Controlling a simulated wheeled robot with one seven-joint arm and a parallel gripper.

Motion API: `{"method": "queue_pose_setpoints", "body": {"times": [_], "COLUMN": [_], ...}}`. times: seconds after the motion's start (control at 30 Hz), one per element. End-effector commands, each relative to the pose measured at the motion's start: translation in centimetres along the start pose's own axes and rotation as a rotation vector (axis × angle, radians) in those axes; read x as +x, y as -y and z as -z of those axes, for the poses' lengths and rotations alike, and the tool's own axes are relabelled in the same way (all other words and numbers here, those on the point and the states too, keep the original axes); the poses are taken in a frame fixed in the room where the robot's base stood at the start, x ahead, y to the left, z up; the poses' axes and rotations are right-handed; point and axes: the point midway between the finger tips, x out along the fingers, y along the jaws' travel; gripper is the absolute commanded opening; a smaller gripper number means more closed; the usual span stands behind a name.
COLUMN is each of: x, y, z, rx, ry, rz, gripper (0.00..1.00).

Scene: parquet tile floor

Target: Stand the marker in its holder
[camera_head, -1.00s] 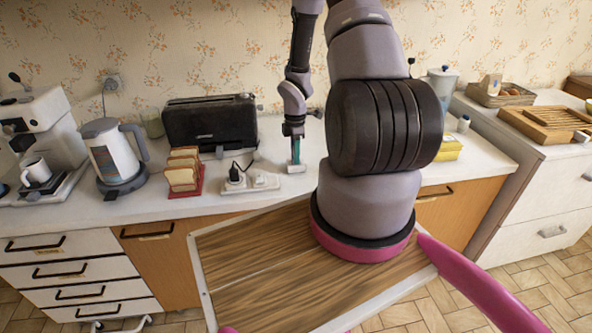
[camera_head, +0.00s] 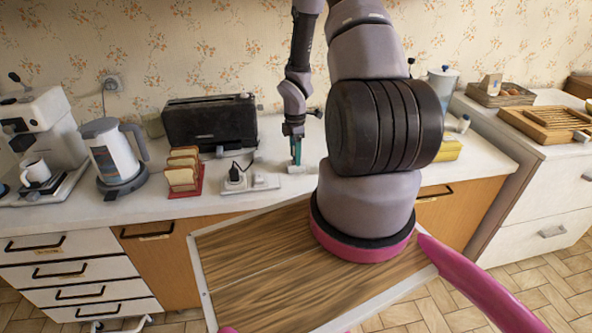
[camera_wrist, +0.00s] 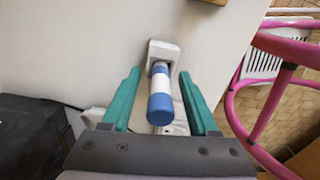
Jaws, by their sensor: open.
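In the wrist view the marker (camera_wrist: 161,101), a cylinder with blue ends and a white band, has its far end at the opening of a small white holder (camera_wrist: 168,50). Its near blue end points toward the camera. My gripper (camera_wrist: 160,88) is open, with one teal finger on each side of the marker and a visible gap to both. In the head view my gripper (camera_head: 296,150) points down just above the holder (camera_head: 297,169) on the counter. The marker is hard to make out there. How far it sits inside the holder cannot be told.
A power strip (camera_head: 264,182) with a plug lies just left of the holder. A toast rack (camera_head: 184,172), a black toaster (camera_head: 212,124) and a kettle (camera_head: 115,152) stand further left. A yellow box (camera_head: 447,149) is to the right, partly behind my arm.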

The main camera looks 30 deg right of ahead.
Motion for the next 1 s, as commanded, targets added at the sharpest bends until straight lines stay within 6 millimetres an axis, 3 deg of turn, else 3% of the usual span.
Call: {"method": "queue_pose_setpoints", "body": {"times": [0.43, 0.6, 0.87, 1.0], "x": [-8.2, -10.0, -10.9, -14.2], "y": [-0.1, 0.0, 0.0, -0.1], "z": [-0.1, 0.0, 0.0, 0.1], "rx": [0.001, 0.000, 0.011, 0.111], "ry": [0.000, 0.000, 0.004, 0.028], "rz": [-0.005, -0.002, -0.005, -0.042], "gripper": [0.60, 0.60, 0.60, 0.60]}}
